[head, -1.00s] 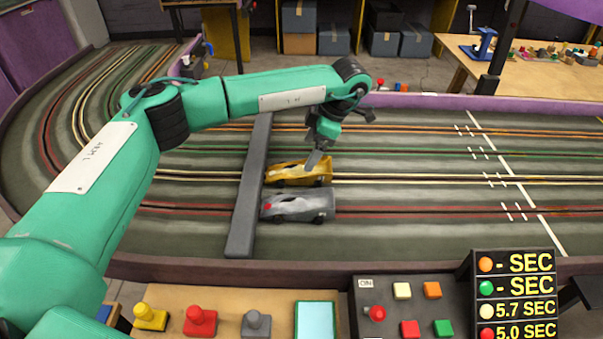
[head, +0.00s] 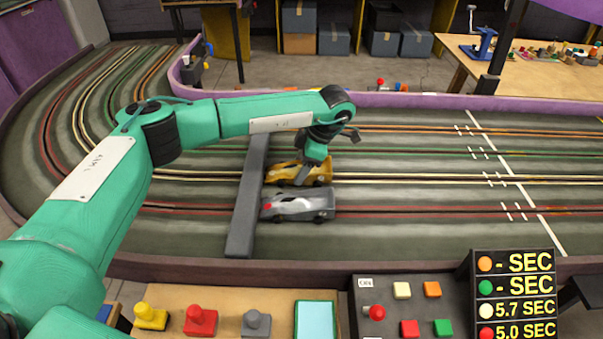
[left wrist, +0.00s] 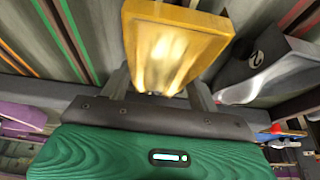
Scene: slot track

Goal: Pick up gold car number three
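The gold car (head: 312,178) sits on the slot track on the pale yellow line, its left end by a grey bar. My left gripper (head: 303,176) is over the gold car, pointing down, with its fingers at the car's body. In the left wrist view the gold car (left wrist: 175,45) fills the top middle, and the spread fingers of my left gripper (left wrist: 160,92) stand either side of it; the car hides their tips. I see no grip or lift. A number on the gold car cannot be read. My right gripper is not in view.
A silver-grey car (head: 298,206) stands close in front of the gold car on the red line. The grey bar (head: 247,200) crosses the track to their left. A control panel (head: 385,290) and scoreboard (head: 515,262) stand in front. Track to the right is clear.

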